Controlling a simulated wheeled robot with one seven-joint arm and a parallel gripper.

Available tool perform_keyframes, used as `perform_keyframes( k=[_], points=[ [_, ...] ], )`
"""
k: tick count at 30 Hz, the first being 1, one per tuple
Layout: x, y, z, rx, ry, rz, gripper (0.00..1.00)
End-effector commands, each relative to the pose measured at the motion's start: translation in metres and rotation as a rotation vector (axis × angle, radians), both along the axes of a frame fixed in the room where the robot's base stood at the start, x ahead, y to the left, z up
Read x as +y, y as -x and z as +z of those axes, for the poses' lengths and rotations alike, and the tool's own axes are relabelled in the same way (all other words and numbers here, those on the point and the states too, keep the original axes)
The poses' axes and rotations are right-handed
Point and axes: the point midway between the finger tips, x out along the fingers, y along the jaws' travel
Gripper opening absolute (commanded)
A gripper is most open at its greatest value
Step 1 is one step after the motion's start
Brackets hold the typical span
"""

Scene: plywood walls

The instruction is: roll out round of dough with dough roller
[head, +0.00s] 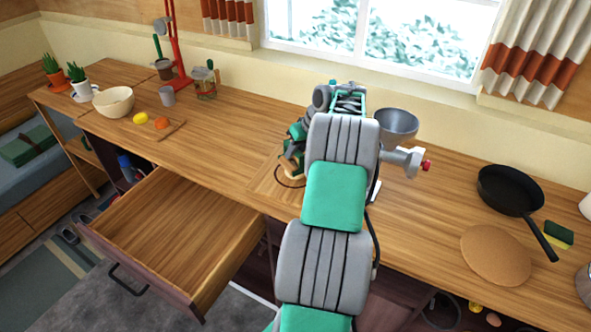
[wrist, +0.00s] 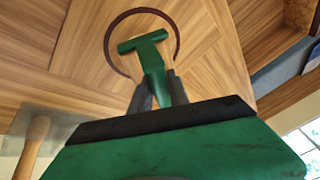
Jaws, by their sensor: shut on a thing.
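My gripper (wrist: 159,86) is shut on a green T-shaped tool (wrist: 150,58), seemingly the dough roller, in the wrist view. Its crossbar lies over a dark brown ring (wrist: 110,45) on a wooden board (wrist: 80,50). I cannot tell whether the tool touches the board. In the head view the ring (head: 281,183) and board (head: 262,186) show beside my arm, which hides much of the gripper and tool. No separate lump of dough can be made out; the area inside the ring looks wood-coloured.
An open drawer (head: 170,225) juts out at the front left. A black pan (head: 508,190) and round cork mat (head: 497,255) lie right. A wooden-handled flat tool (wrist: 35,135) is near the board.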

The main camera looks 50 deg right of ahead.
Motion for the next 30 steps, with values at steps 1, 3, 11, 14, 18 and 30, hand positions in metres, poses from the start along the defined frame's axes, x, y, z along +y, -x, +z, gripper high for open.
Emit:
perform_keyframes(
  k=[1,3,11,14,18,30],
  points=[
    [-0.004,0.001,0.001,0.000,0.000,-0.001,0.00],
    [-0.008,0.002,0.000,0.001,-0.001,-0.001,0.00],
    [-0.013,0.003,-0.002,0.000,0.000,0.001,0.00],
    [-0.013,0.003,-0.002,0.000,0.000,0.001,0.00],
    [-0.009,0.002,-0.003,0.000,0.000,0.001,0.00],
    [0.011,-0.002,-0.005,0.001,0.000,0.000,0.00]
  ],
)
